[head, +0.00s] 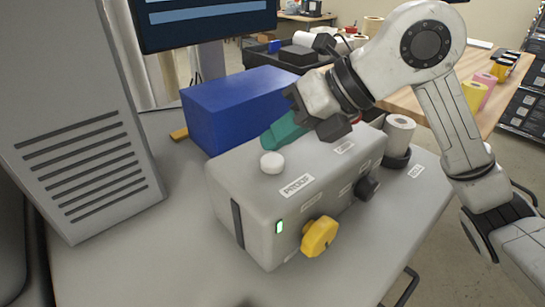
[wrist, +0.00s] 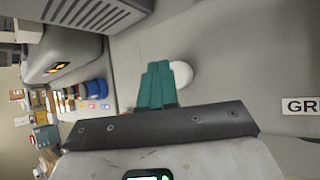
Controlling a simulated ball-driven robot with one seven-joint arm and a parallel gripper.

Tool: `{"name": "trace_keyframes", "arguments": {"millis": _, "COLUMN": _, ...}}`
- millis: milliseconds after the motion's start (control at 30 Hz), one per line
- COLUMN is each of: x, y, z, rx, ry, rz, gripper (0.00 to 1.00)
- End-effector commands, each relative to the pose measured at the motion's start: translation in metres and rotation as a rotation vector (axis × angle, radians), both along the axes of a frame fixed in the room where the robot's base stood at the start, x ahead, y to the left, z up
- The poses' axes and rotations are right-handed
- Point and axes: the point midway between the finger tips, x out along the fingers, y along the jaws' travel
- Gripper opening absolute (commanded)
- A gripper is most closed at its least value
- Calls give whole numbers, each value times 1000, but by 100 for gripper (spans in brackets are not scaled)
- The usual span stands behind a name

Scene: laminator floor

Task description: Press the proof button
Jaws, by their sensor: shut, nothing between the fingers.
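The proof button is a white round cap (head: 272,162) on the top of a grey control box (head: 240,185), beside a label that appears to read PROOF (head: 296,186). My gripper (head: 270,141) has teal fingers, shut and empty, just behind the white button. In the wrist view the teal fingers (wrist: 157,82) lie right beside the white button (wrist: 181,74) and cover part of it. I cannot tell whether they touch it or hover above.
The box front has a yellow knob (head: 319,236), a black knob (head: 367,188) and a lit green indicator (head: 280,227). A blue block (head: 235,107) stands behind the box. A grey vented housing (head: 80,125) is at left. A white roll (head: 399,134) stands at right.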

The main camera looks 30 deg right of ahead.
Motion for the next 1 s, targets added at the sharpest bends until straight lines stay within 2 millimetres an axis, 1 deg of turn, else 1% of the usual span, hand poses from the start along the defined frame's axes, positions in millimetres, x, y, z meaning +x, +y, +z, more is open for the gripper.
{"name": "trace_keyframes", "arguments": {"millis": 300, "x": 0, "y": 0, "z": -9, "rx": -1, "ry": 0, "rz": -1, "gripper": 0}}
{"name": "trace_keyframes", "arguments": {"millis": 667, "x": 0, "y": 0, "z": -8, "rx": 0, "ry": 0, "rz": 0, "gripper": 0}}
{"name": "trace_keyframes", "arguments": {"millis": 1000, "x": 0, "y": 0, "z": -11, "rx": 0, "ry": 0, "rz": 0, "gripper": 0}}
